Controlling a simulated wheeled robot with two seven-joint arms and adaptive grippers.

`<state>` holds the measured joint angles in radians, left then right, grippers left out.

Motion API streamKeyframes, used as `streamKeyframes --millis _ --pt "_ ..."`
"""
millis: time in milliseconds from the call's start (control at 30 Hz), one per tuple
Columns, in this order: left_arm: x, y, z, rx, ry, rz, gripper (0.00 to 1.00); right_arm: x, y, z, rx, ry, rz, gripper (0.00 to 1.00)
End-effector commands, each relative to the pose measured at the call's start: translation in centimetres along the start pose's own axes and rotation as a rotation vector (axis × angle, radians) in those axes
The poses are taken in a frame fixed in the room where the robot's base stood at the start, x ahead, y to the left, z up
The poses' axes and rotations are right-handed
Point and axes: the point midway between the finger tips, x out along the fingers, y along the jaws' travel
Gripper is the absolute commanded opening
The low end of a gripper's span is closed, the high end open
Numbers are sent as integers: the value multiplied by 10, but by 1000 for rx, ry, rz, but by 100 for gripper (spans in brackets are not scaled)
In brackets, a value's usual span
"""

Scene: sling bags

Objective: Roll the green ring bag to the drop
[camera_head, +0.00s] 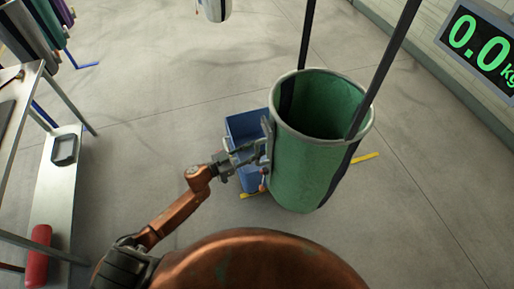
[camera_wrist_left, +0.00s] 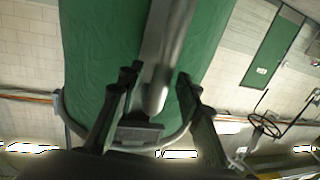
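The green ring bag (camera_head: 308,165) is an open-topped green cylinder with a pale rim and dark straps running up out of view. It hangs right of centre in the head view and fills the upper middle of the left wrist view (camera_wrist_left: 90,60). A grey bar (camera_wrist_left: 165,60) runs along its side. My left gripper (camera_head: 260,151) is at the bag's left side. In the wrist view its two fingers stand apart on either side of the bar's end, with gaps visible; contact is unclear. My right gripper is not in view.
A blue bin (camera_head: 247,126) stands behind my left gripper, close to the bag. A yellow floor strip (camera_head: 365,159) passes under the bag. A bench with a low shelf (camera_head: 60,185) is at the left. A scale display (camera_head: 480,45) reads 0.0. Open floor lies right.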

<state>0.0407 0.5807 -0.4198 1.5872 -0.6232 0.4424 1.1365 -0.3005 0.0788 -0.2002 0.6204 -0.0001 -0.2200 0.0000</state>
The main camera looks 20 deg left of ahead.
Motion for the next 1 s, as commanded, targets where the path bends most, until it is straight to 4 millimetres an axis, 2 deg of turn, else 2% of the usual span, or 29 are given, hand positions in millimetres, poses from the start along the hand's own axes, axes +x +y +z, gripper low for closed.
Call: streamKeyframes --millis 100,367,833,1000 --pt "6 0 0 0 -1 0 33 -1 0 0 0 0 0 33" --pt "8 0 1 0 -1 -1 33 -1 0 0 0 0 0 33" --pt "7 0 0 0 -1 -1 1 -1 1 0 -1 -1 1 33" --pt "7 0 0 0 -1 -1 0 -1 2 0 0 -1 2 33"
